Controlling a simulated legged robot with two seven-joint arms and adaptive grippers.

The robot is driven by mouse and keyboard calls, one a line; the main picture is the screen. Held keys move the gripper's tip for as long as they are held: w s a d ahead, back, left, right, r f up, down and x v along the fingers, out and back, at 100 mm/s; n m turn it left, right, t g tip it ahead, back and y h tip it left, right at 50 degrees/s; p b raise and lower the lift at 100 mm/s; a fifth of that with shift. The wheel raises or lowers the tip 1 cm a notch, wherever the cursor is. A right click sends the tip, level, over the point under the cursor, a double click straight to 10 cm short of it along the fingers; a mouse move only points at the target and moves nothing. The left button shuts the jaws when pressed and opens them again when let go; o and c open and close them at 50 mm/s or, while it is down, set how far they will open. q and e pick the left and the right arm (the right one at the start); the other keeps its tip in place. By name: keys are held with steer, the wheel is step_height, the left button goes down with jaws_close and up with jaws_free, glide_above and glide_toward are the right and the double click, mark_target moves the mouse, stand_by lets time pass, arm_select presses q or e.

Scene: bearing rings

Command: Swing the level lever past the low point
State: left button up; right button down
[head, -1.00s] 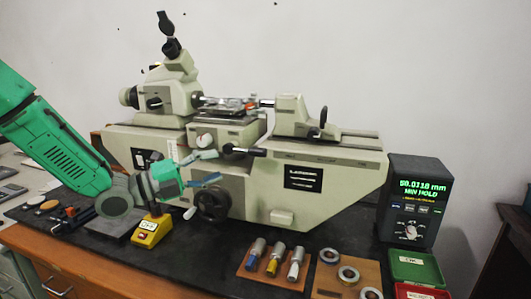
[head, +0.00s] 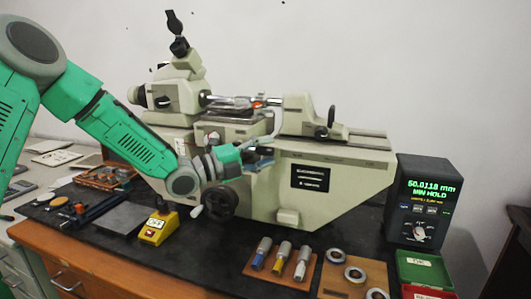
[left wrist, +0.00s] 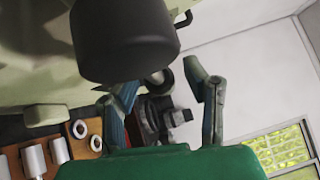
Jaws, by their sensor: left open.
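The pale measuring machine (head: 335,165) stands on the black bench mat. Its level lever is hidden behind my left gripper (head: 268,150) in the head view. In the left wrist view a thick black cylinder (left wrist: 125,40), which looks like the lever's grip, is close in front of the fingers. My left gripper also shows there (left wrist: 150,85), its two fingers spread apart at the cylinder's near end. I cannot tell whether they touch it. The black handwheel (head: 220,203) is just below and left of the gripper. The display (head: 430,190) reads about 50.0118 mm, MIN HOLD. My right gripper is out of view.
A yellow switch box (head: 158,226) stands left of the handwheel. In front lie a wooden board with several plug gauges (head: 282,256) and another with bearing rings (head: 355,273). A green tray (head: 422,268) is at the right.

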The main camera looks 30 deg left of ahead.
arm_select(q)
jaws_close()
steer(key=shift+f+m+g+y, duration=0.4)
steer(key=shift+f+m+g, duration=0.3)
steer(key=shift+f+m, duration=0.15)
steer(key=shift+s+a+f+m+g+y+b, duration=0.1)
steer(key=shift+a+f+m+g+y+b, duration=0.1)
steer(key=shift+f+m+g+y, duration=0.2)
steer(key=shift+s+a+f+m+g+y+b, duration=0.1)
steer(key=shift+a+f+m+g+y+b, duration=0.1)
steer(key=shift+f+m+g, duration=0.2)
jaws_free()
steer(key=shift+w, duration=0.1)
steer(key=v, duration=1.2)
steer(key=shift+f, duration=0.2)
